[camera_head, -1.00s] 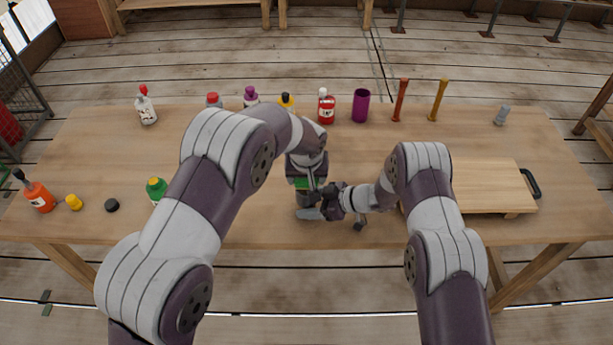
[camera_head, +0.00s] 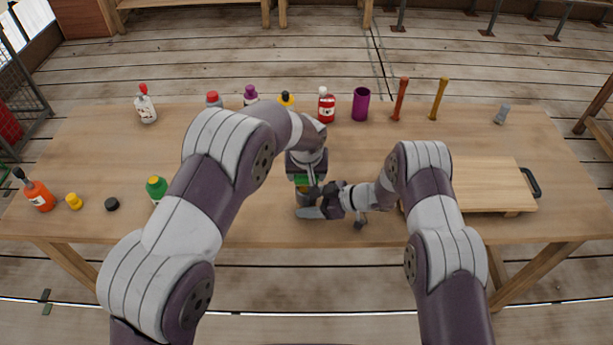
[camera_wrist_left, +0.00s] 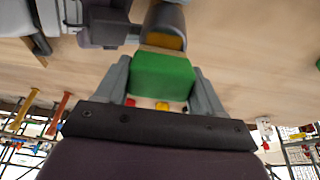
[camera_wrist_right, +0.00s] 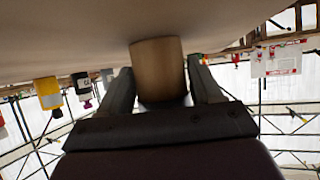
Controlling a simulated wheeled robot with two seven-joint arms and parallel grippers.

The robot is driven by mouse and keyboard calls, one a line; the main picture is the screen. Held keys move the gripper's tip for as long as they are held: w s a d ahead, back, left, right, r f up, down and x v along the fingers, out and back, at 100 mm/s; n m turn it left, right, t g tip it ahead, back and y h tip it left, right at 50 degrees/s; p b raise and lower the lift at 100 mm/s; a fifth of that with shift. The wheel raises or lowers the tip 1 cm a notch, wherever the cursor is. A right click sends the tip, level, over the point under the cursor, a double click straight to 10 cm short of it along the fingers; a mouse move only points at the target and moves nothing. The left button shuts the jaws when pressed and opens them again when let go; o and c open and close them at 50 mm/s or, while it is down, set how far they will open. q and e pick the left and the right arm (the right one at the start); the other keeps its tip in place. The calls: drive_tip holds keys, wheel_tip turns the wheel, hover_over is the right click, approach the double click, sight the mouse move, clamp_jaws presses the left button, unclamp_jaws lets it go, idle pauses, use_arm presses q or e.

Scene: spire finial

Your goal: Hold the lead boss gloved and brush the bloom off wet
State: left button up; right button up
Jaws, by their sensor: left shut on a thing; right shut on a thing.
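My left gripper (camera_head: 303,178) is shut on a green block (camera_wrist_left: 163,76), which fills the space between its fingers in the left wrist view. My right gripper (camera_head: 316,203) is shut on a brownish cylinder (camera_wrist_right: 158,68), which shows between its fingers in the right wrist view. In the head view the green block is just above the cylinder, near the table's front middle. Whether they touch I cannot tell. Which of them is the boss or the brush is not clear; the grippers partly hide both.
Bottles stand along the table's (camera_head: 230,225) back, with a purple cup (camera_head: 361,104) and two upright sticks (camera_head: 400,100). A wooden board (camera_head: 485,190) lies at the right. An orange bottle (camera_head: 38,195), yellow cap (camera_head: 74,202), black cap (camera_head: 112,204) and green-topped bottle (camera_head: 156,188) are at the left.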

use_arm(q)
drive_tip(key=shift+s+r, duration=0.1)
drive_tip(key=shift+s, duration=0.95)
drive_tip(key=shift+w, duration=1.1)
drive_tip(key=shift+s, duration=1.1)
drive_tip(key=shift+w+f, duration=0.2)
drive_tip(key=shift+w, duration=0.85)
drive_tip(key=shift+s, duration=0.6)
drive_tip(key=a+r, duration=0.5)
drive_tip(key=r, duration=0.2)
drive_tip(key=shift+w+r, duration=0.1)
